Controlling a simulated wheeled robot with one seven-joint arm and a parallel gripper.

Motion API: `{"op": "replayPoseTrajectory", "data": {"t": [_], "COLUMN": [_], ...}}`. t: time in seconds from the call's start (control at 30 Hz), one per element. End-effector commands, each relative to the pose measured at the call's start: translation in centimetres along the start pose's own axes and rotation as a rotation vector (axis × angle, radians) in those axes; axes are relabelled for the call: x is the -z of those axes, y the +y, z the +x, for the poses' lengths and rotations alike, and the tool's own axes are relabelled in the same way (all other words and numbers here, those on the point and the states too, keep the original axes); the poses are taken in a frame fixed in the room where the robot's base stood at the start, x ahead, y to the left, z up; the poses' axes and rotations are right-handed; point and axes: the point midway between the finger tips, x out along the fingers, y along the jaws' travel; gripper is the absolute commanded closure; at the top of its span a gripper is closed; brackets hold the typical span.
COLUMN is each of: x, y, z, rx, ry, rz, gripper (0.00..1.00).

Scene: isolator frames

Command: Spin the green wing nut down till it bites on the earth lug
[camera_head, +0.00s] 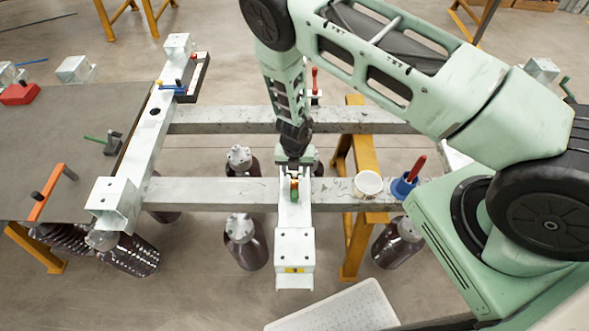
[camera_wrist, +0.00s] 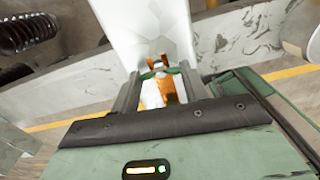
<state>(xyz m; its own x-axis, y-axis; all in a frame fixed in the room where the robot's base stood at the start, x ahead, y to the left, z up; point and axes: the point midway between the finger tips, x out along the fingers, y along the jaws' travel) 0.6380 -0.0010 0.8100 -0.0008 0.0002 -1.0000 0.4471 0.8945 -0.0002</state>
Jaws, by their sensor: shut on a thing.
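The green wing nut (camera_wrist: 174,70) shows in the wrist view as a thin green strip between the two fingers of my gripper (camera_wrist: 160,82). My gripper is shut on it. An orange-copper piece (camera_wrist: 168,92), which looks like the earth lug, lies just by the nut; contact between them cannot be told. In the head view my gripper (camera_head: 294,165) reaches down to the white frame's middle arm. A small green and orange part (camera_head: 295,190) shows there just in front of it. The fingers hide most of the nut and its stud.
A grey table (camera_head: 60,150) lies left.

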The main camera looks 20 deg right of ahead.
Motion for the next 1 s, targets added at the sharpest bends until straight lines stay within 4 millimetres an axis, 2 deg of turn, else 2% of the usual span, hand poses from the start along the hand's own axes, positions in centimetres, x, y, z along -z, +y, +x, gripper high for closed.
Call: {"op": "replayPoseTrajectory", "data": {"t": [0.03,0.07,0.1,0.13,0.4,0.57,0.67,1.0], "x": [-0.3,-0.3,-0.3,-0.2,-0.1,-0.2,-0.1,-0.1], "y": [0.1,0.1,0.1,0.1,0.1,0.1,0.2,0.2], "z": [-0.3,-0.3,-0.2,-0.2,-0.1,-1.2,-2.7,-10.7], "rx": [-0.003,-0.003,-0.003,-0.002,-0.001,-0.002,-0.003,-0.004], "ry": [-0.006,-0.006,-0.005,-0.005,-0.002,-0.004,-0.004,-0.006], "rz": [0.0,0.0,0.0,0.0,-0.001,-0.003,-0.002,-0.004], "gripper": [0.79,0.47,0.36,0.34,0.34,0.34,0.34,0.34]}}
